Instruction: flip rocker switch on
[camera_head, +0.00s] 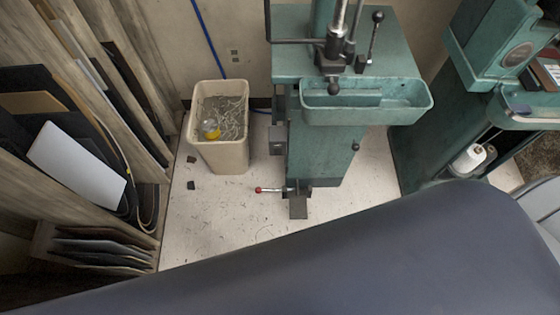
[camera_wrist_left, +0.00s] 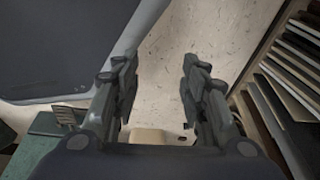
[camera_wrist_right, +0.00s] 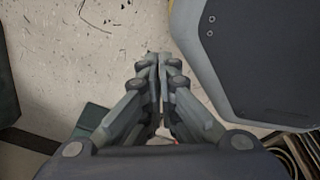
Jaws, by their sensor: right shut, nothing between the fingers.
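The green sole stitcher (camera_head: 318,155) stands upright near the back wall in the head view. Small dark grey boxes (camera_head: 277,138) are fixed on the left side of its column. I cannot make out for sure which part is the rocker switch, or its position. A red-knobbed lever (camera_head: 270,190) sticks out low at the left. My left gripper (camera_wrist_left: 158,72) is open and empty above the pale floor in the left wrist view. My right gripper (camera_wrist_right: 157,60) is shut and empty above the floor in the right wrist view. Neither gripper shows in the head view.
A beige bin (camera_head: 219,155) with scraps stands left of the machine. Leaning boards and sheets (camera_head: 75,165) fill the left side. Another green machine (camera_head: 440,135) stands at the right. A green tray (camera_head: 367,112) juts from the stitcher's front. Floor (camera_head: 225,215) between them is mostly clear.

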